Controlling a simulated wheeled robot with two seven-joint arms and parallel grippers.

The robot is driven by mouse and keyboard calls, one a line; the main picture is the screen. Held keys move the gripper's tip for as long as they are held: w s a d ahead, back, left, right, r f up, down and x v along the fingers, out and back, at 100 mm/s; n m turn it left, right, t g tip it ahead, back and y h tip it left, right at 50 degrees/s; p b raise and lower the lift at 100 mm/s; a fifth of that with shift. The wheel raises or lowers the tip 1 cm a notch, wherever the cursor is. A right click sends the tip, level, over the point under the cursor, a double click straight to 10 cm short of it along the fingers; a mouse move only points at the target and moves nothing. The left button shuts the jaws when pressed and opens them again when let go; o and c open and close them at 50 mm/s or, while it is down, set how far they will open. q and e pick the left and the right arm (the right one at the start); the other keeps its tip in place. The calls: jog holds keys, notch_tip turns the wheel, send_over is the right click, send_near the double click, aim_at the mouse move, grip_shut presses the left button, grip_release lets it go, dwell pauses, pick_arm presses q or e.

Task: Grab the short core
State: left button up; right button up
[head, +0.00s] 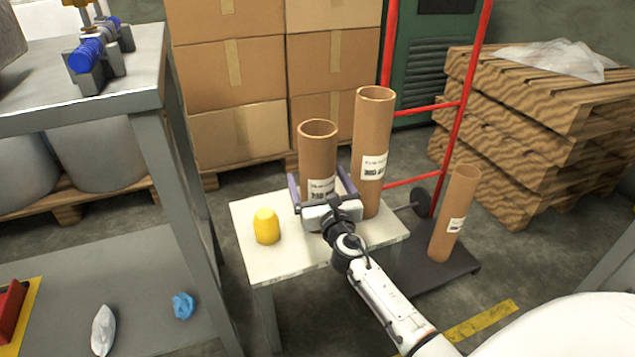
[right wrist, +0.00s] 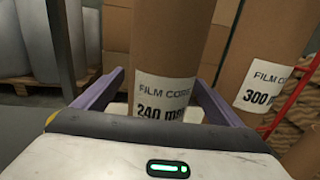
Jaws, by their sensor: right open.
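The short core (head: 318,158) is a brown cardboard tube standing upright on a small white table. Its label reads "FILM CORE 240 mm" in the right wrist view (right wrist: 168,40). A taller core (head: 371,140) stands upright just right of it, and its label shows "300" in the right wrist view (right wrist: 262,55). My right gripper (head: 322,190) is open, with its purple fingers on either side of the short core's lower part. I cannot tell whether the fingers touch it. My left gripper is not in view.
A yellow object (head: 266,227) stands on the white table (head: 290,262), left of the short core. Another brown tube (head: 455,215) leans on a red hand truck (head: 462,110) at the right. A grey shelf (head: 150,100) stands close at the left. Cardboard boxes (head: 235,75) are stacked behind.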

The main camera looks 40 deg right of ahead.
jog(key=shift+w, duration=0.1)
jog(key=shift+c, duration=0.4)
jog(key=c, duration=1.1)
jog(key=shift+c, duration=0.2)
jog(key=shift+r, duration=0.15)
